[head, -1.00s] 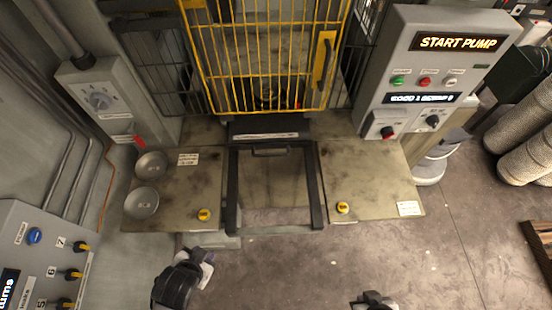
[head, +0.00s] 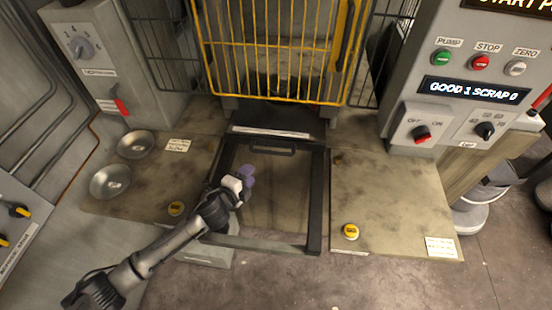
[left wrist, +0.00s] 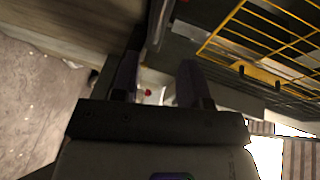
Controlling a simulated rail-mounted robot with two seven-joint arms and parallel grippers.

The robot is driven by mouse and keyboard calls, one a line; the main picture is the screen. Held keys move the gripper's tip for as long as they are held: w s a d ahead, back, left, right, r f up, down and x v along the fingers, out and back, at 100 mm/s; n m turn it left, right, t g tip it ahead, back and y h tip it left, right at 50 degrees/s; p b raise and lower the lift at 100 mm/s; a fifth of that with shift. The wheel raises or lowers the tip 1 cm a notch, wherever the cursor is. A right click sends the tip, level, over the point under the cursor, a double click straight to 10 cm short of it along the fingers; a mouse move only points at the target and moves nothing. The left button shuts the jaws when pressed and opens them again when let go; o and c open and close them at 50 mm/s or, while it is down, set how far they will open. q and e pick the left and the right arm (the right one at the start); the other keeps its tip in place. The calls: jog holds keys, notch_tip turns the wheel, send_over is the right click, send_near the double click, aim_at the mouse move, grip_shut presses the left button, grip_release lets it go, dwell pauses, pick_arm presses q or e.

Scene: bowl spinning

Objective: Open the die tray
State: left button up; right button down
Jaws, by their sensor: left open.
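The die tray is a dark-framed panel (head: 318,200) set between two worn bench tops in the head view. A dark bar handle (head: 273,151) runs along its far edge, just in front of the yellow cage door. My left gripper (head: 249,176) is over the left part of the tray, short of the handle and to its left. In the left wrist view its fingers (left wrist: 156,78) are apart with nothing held between them. A grey bar (left wrist: 160,28) shows beyond them; I cannot tell whether it is the handle. My right gripper is out of view.
The yellow cage door (head: 275,60) stands right behind the tray. Two metal dishes (head: 110,182) sit on the left bench. A yellow button (head: 351,231) is on the right bench. The control panel (head: 475,75) stands at the right, with floor in front.

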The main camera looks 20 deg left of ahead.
aim_at(270, 153)
pick_arm(q)
jog(key=shift+b+x, duration=1.15)
jog(key=shift+x, duration=5.7)
grip_shut()
